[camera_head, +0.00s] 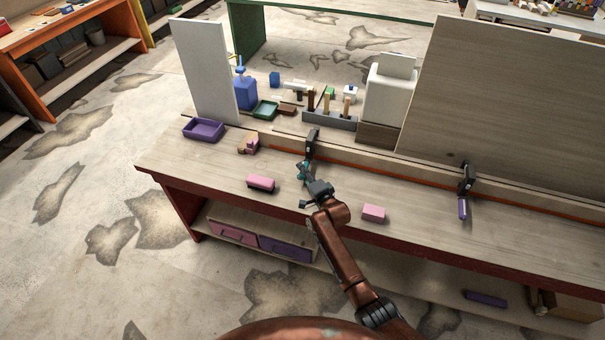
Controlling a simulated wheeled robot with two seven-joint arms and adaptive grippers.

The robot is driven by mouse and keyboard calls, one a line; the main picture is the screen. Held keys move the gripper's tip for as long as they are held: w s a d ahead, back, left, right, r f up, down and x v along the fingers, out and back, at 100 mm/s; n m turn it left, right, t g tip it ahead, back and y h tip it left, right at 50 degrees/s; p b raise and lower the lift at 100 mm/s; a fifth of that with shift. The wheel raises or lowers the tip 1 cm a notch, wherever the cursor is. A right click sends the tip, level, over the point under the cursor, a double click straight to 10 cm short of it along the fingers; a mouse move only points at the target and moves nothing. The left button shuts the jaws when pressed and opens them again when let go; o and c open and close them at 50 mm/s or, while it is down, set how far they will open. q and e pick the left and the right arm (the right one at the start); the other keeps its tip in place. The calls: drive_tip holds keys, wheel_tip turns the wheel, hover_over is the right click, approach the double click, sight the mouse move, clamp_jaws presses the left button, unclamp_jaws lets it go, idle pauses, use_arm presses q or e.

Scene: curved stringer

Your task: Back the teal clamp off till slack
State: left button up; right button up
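The teal clamp (311,143) sits on the long curved wooden strip at the middle of the bench, its dark frame upright. Its teal handle (303,167) hangs toward the front of the bench. My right gripper (304,190) reaches in from the bottom and is just in front of the handle. The fingers are small and partly merge with the handle, so I cannot tell whether they touch it or how far they are apart. My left gripper is not in view.
A second clamp with a purple handle (462,209) is on the strip at right. Pink blocks (261,183) (374,213) lie on the bench front on either side of my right gripper. A purple tray (204,130) is at left. A tool rack (330,120) stands behind the strip.

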drive_tip(key=shift+w+a+f, duration=0.1)
drive_tip(key=shift+w+a, duration=0.15)
drive_tip(key=shift+w, duration=0.25)
drive_tip(key=shift+c, duration=0.5)
clamp_jaws()
